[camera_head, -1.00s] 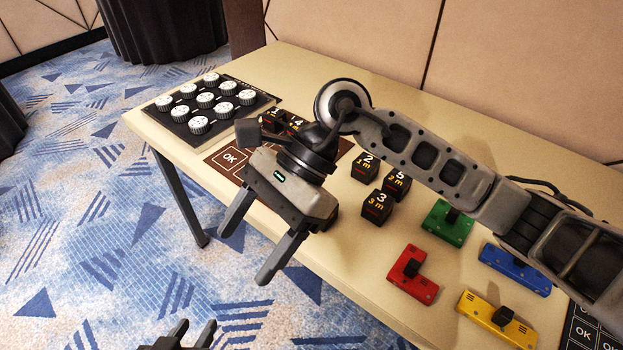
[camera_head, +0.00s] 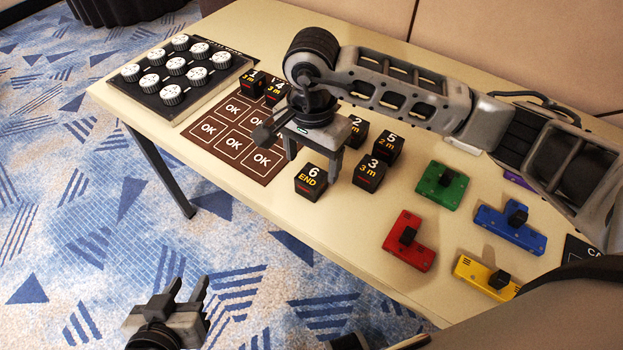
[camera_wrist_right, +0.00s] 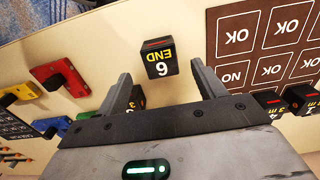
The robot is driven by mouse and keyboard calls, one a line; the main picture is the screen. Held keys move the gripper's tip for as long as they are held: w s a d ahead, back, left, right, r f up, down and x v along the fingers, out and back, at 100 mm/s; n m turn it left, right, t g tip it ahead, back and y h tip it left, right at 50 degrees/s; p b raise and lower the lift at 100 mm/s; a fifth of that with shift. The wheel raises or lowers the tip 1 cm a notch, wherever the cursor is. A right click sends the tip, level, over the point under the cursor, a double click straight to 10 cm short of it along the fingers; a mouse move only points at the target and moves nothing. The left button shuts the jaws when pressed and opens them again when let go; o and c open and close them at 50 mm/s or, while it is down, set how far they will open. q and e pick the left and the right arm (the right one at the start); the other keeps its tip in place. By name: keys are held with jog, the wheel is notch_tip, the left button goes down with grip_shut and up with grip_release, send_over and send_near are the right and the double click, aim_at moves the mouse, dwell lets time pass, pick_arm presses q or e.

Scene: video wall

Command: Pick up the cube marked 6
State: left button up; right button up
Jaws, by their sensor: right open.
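The cube marked 6 (camera_head: 311,181) is black with "6 END" on top. It stands on the table near its front edge, right of the brown OK mat. My right gripper (camera_head: 312,162) is open and empty, pointing down just behind and above this cube. In the right wrist view the cube (camera_wrist_right: 161,61) shows ahead of and between the two spread fingers (camera_wrist_right: 163,85), apart from both. My left gripper (camera_head: 180,302) is low at the bottom left, over the carpet, with its fingers apart and nothing between them.
Cube 3 (camera_head: 369,174) stands close on the right, with cubes 5 (camera_head: 388,145) and 2 (camera_head: 357,131) behind. Cubes 1 (camera_head: 254,84) and 4 (camera_head: 275,92) sit on the OK mat (camera_head: 207,130). A knob panel (camera_head: 143,98) is left; coloured handled blocks (camera_head: 410,240) lie right.

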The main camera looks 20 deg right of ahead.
aim_at(311, 175)
jog(key=shift+f+p, duration=0.35)
jog(key=shift+f, duration=2.35)
jog(key=c, duration=1.1)
